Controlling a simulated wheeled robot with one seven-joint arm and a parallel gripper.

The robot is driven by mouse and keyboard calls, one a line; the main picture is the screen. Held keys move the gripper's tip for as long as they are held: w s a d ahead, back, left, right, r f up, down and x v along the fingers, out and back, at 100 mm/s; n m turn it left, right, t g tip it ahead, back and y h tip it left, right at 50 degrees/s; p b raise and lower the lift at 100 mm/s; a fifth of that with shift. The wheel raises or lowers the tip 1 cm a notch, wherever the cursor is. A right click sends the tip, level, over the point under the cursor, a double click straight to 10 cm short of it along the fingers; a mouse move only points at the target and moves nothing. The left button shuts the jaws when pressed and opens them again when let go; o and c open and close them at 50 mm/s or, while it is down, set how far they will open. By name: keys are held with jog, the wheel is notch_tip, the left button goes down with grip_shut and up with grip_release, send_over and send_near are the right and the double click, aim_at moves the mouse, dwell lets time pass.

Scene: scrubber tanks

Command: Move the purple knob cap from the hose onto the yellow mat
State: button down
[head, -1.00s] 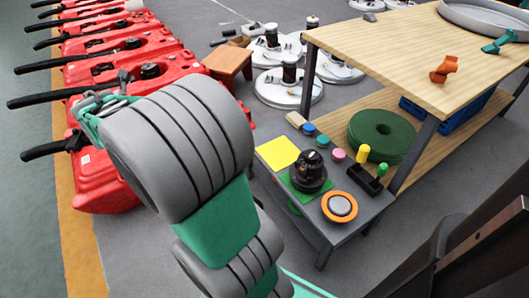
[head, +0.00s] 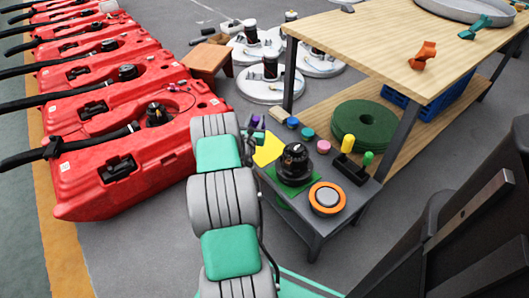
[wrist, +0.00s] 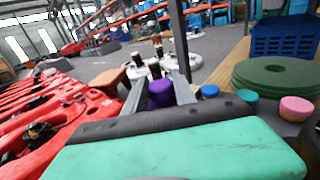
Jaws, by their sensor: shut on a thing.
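The purple knob cap (wrist: 160,94) sits between the two grey fingers of my gripper (wrist: 159,88) in the wrist view. My gripper is shut on it. In the head view the cap (head: 256,121) is a small purple spot at the end of my arm, above the far left corner of the small grey table. The yellow mat (head: 268,150) lies on that table, partly hidden by my arm. A black hose (head: 95,142) lies across the nearest red tank, apart from the cap.
Blue (head: 293,122), teal (head: 307,133) and pink (head: 323,147) caps stand right of the mat. A black knob device (head: 294,163) and an orange ring (head: 327,198) are nearer. A wooden workbench (head: 400,45) stands behind. Red tanks (head: 130,150) line the left.

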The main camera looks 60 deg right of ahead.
jog(key=f+b, duration=0.1)
jog(key=f, duration=0.2)
jog(key=f+b, duration=0.2)
jog(key=f, duration=0.2)
jog(key=s+f+b, duration=0.1)
jog(key=f, duration=0.3)
jog(key=shift+d+f, duration=0.15)
jog(key=shift+d, duration=0.1)
jog(key=c, duration=1)
grip_release()
